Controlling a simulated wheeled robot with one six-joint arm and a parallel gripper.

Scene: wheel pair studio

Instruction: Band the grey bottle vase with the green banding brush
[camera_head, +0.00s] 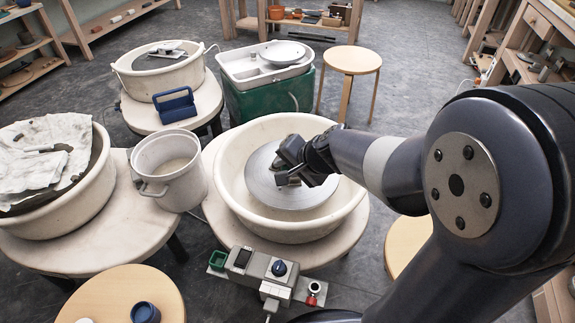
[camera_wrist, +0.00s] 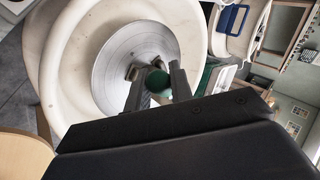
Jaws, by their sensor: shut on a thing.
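My gripper (camera_head: 290,172) hangs over the grey wheel head (camera_head: 262,192) inside the cream splash pan (camera_head: 237,196). In the wrist view my gripper (camera_wrist: 157,72) is shut on a round dark green piece, which I take to be the green banding brush (camera_wrist: 157,81), seen nearly end-on. Its bristles are hidden or too small to tell. A small brownish-grey piece (camera_wrist: 132,73) shows beside the left finger; I cannot tell what it is. I cannot make out the grey bottle vase in either view. The wheel head looks otherwise bare.
A pale bucket (camera_head: 168,170) stands left of the pan. A second wheel (camera_head: 160,62) with a blue caddy (camera_head: 175,106), a sink (camera_head: 262,64) and a stool (camera_head: 352,60) stand behind.

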